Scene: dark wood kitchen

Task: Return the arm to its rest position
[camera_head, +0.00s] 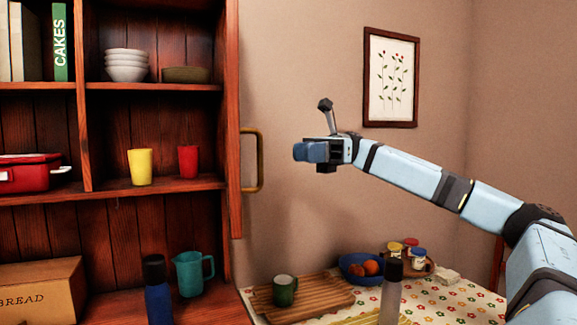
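My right arm (400,168) is light blue and grey. It comes in from the right edge and reaches left across the view, raised well above the table. My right gripper (303,152) points left near the middle of the picture. Its fingers show side-on as a blue-grey block, and I cannot tell whether they are apart. Nothing is seen hanging from it. My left gripper is not in view.
A brass handle (260,160) on the wooden cabinet's edge (233,120) is just left of my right gripper, with a visible gap. Below stands a flowered table (440,305) with a tray (335,297), green mug (284,290), fruit bowl (350,271) and bottle (391,295).

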